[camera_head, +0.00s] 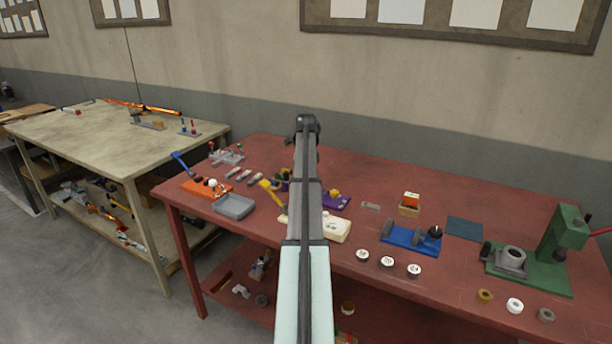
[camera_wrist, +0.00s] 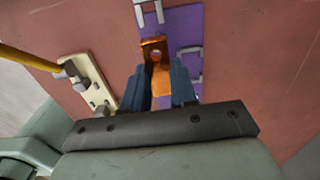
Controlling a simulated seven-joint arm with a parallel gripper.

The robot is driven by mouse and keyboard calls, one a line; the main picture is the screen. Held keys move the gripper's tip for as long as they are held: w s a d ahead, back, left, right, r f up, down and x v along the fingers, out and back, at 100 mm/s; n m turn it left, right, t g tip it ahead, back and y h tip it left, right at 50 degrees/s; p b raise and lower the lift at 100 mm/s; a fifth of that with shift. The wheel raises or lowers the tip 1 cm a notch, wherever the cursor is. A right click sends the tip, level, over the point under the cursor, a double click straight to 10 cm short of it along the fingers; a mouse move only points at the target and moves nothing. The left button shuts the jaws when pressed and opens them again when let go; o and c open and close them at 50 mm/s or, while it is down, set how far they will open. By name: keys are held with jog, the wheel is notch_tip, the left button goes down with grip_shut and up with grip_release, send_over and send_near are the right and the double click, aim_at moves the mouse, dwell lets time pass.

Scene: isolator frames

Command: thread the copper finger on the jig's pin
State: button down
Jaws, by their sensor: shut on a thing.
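The copper finger (camera_wrist: 153,47) is held between the two blue fingertips of my gripper (camera_wrist: 162,78), which is shut on it. Its far end shows a round hole with a pale grey spot in it; I cannot tell whether that is the pin inside the hole. The purple jig plate (camera_wrist: 184,28) with grey metal brackets lies just beneath and beyond the copper finger. In the head view the purple jig (camera_head: 341,203) shows to the right of my arm, which hides part of it. The copper finger and fingertips are hidden in the head view.
A cream fixture (camera_wrist: 82,78) with grey bolts lies left of my gripper in the wrist view, with a yellow rod (camera_wrist: 28,58) by it. On the red table (camera_head: 390,283), a grey tray (camera_head: 235,206), a blue fixture (camera_head: 411,239) and a green press (camera_head: 560,240) stand apart.

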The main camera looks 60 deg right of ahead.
jog(key=shift+f, duration=2.5)
jog(key=c, duration=0.8)
grip_release()
jog(key=shift+d, duration=0.1)
jog(key=shift+d+r, duration=0.1)
jog(key=shift+r, duration=0.15)
notch_tip(320, 180, up, 13)
jog(key=shift+a+r, duration=0.15)
jog(key=shift+a, duration=0.2)
